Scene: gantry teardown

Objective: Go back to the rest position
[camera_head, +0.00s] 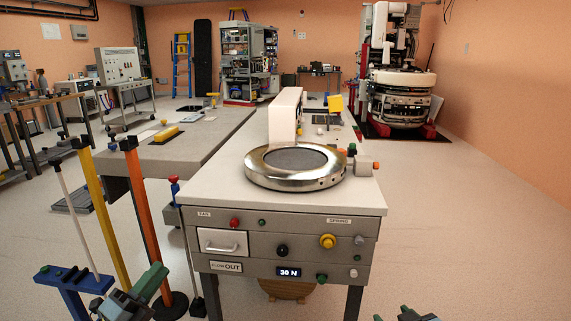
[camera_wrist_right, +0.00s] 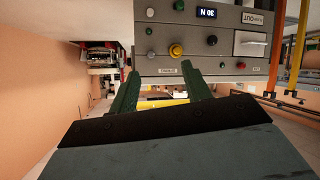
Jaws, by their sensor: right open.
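My left gripper (camera_head: 140,292) shows low at the left in the head view, with green fingers, in front of the posts and left of the workbench. Whether its fingers are apart is not clear, and I make out nothing held. My right gripper (camera_head: 405,316) only just shows at the bottom edge, right of the bench. In the right wrist view its two green fingers (camera_wrist_right: 160,92) stand apart with nothing between them. That view is upside down, with the bench's control panel (camera_wrist_right: 205,42) beyond the fingertips.
The workbench (camera_head: 215,215) carries a round metal ring (camera_head: 295,167) and a white upright block (camera_head: 285,118). Its front has knobs, a drawer (camera_head: 222,242) and a "30 N" display (camera_head: 288,272). Orange (camera_head: 147,225) and yellow (camera_head: 103,215) posts stand near my left gripper. The floor at right is clear.

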